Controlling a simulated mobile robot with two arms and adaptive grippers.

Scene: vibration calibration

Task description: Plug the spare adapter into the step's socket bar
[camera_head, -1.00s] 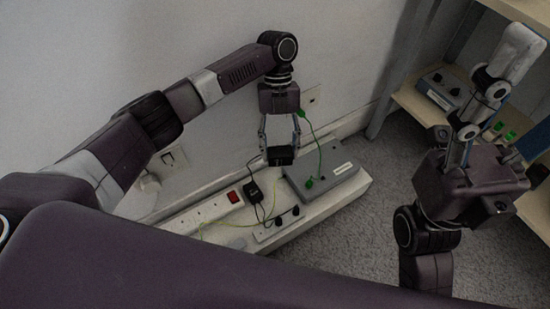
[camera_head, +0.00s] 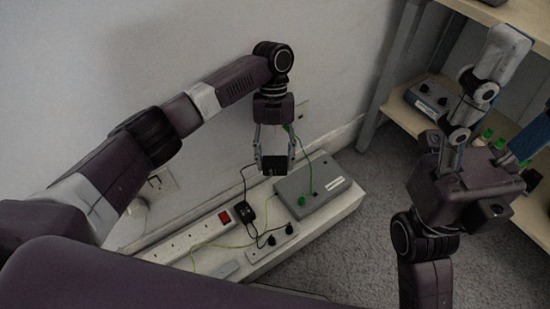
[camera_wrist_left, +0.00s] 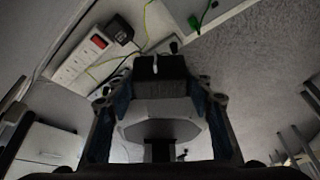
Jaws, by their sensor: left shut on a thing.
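My left gripper (camera_head: 275,163) is shut on a dark block-shaped adapter (camera_head: 274,168), held above and behind the white step (camera_head: 346,207). In the left wrist view the same adapter (camera_wrist_left: 160,68) sits between the fingertips. The white socket bar (camera_head: 190,240) with a red switch lies along the step, to the left below the gripper; it also shows in the left wrist view (camera_wrist_left: 78,62). A black adapter (camera_head: 245,213) with a cable sits at the bar's right end, beside the red switch. My right gripper (camera_head: 500,100) is at the right, fingers apart, apparently empty.
A grey box (camera_head: 325,180) with a green plug and cable stands on the step's right end. A small strip (camera_head: 272,246) with black plugs lies in front of it. A wall (camera_head: 100,60) rises behind.

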